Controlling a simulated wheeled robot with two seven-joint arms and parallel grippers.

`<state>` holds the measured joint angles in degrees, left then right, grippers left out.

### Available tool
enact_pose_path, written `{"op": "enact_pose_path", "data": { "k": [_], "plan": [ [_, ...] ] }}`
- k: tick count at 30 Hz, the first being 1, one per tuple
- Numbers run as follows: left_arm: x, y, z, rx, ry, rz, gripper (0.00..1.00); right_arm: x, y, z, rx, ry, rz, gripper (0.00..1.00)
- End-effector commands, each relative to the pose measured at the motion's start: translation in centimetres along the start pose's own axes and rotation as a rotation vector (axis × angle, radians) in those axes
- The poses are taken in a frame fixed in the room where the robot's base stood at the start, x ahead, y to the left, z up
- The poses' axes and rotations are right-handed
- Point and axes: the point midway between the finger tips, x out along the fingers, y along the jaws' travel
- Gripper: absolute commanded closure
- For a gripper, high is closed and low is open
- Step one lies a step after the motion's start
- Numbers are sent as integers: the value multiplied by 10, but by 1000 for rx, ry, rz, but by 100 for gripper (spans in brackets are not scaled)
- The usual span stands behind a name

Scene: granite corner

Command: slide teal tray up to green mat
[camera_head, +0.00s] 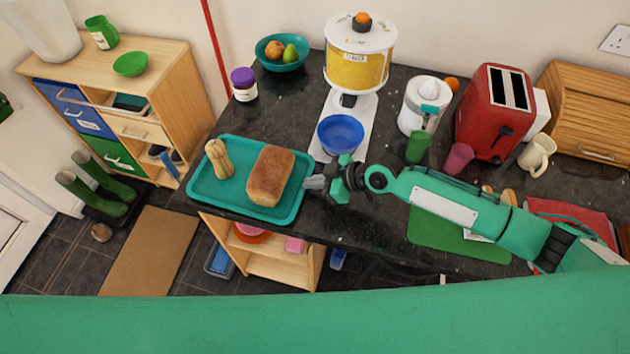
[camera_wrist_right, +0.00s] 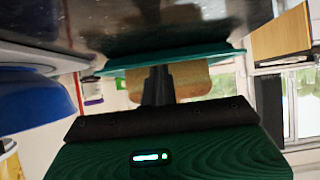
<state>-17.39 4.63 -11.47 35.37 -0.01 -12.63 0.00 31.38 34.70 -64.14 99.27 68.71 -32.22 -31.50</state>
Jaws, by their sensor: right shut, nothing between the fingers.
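The teal tray (camera_head: 222,190) lies on the dark granite counter at the left, close to the front edge. A bread loaf (camera_head: 270,176) and a wooden mill (camera_head: 218,158) are on it. The green mat (camera_head: 445,236) lies farther right, partly hidden under my right arm. My right gripper (camera_head: 312,184) is shut and empty, with its fingertips at the tray's right rim; I cannot tell whether they touch. In the right wrist view, the closed fingers (camera_wrist_right: 157,86) point at the tray's edge (camera_wrist_right: 125,63), with the loaf (camera_wrist_right: 190,78) behind. My left gripper is not in view.
A blue bowl (camera_head: 340,133) stands on a white scale or dispenser base behind the gripper. A green cup (camera_head: 418,146), a pink cup (camera_head: 458,158) and a red toaster (camera_head: 494,110) stand behind my arm. Between tray and mat the counter looks clear.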

Motion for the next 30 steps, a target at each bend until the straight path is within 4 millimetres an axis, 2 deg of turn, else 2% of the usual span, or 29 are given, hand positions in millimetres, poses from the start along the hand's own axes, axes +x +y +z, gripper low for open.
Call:
{"op": "enact_pose_path", "data": {
  "k": [1,11,24,28,30],
  "plan": [
    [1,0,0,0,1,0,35,2,-2,7,4,-12,-5,100],
    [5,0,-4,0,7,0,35,-2,-3,16,7,-19,-7,100],
    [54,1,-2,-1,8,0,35,-63,-2,64,8,-23,-4,100],
    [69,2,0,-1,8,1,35,-82,-1,74,8,-19,-3,100],
    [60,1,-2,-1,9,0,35,-83,-2,64,7,-13,-5,100]
  ]
}}
